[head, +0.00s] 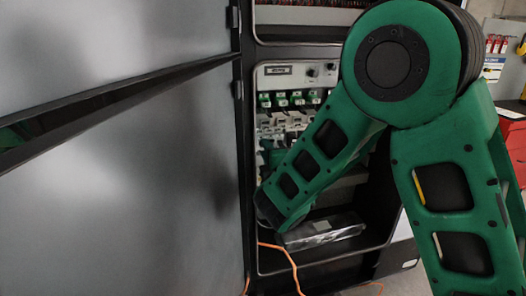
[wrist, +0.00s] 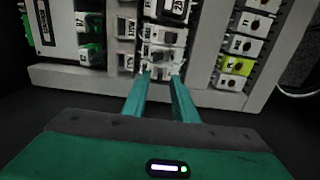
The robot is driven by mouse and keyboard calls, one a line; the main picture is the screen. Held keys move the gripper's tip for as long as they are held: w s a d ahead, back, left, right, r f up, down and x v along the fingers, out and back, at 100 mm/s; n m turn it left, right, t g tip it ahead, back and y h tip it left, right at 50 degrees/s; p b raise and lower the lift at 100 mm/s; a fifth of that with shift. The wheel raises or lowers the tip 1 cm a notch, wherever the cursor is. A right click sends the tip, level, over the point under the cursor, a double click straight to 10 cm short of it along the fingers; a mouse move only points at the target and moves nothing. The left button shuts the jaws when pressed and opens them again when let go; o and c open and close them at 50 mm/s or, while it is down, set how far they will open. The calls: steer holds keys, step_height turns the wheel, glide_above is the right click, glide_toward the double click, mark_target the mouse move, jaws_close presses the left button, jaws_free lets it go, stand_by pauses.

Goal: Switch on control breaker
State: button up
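In the wrist view, my gripper (wrist: 162,76) reaches toward a panel with its two teal fingers apart and nothing visible held between them. A pale breaker module (wrist: 165,56) with a dark toggle lies just beyond the fingertips, roughly in line with the gap. I cannot tell whether the fingertips touch it. No readable label marks which module is the control breaker, and the toggle's position is unclear. In the head view, my arm covers much of the open cabinet's breaker panel (head: 285,75), and the fingertips cannot be made out there.
Other numbered modules (wrist: 244,45), one yellow-green (wrist: 236,66), stand right of the fingers. Green terminals (wrist: 92,53) are at left. A grey frame edge (wrist: 75,78) runs below the modules. A large grey door (head: 110,150) fills the head view's left; an orange cable (head: 290,262) hangs low.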

steer(key=shift+x, duration=0.9)
jaws_close()
steer(key=shift+w+r+g+h, duration=0.1)
steer(key=shift+r+g+h, duration=0.35)
steer(key=shift+g, duration=0.8)
steer(key=shift+w+r+g+h, duration=0.1)
steer(key=shift+r+g+h, duration=0.15)
steer(key=shift+r+g, duration=0.7)
steer(key=shift+f+g, duration=0.3)
steer(key=shift+f, duration=0.05)
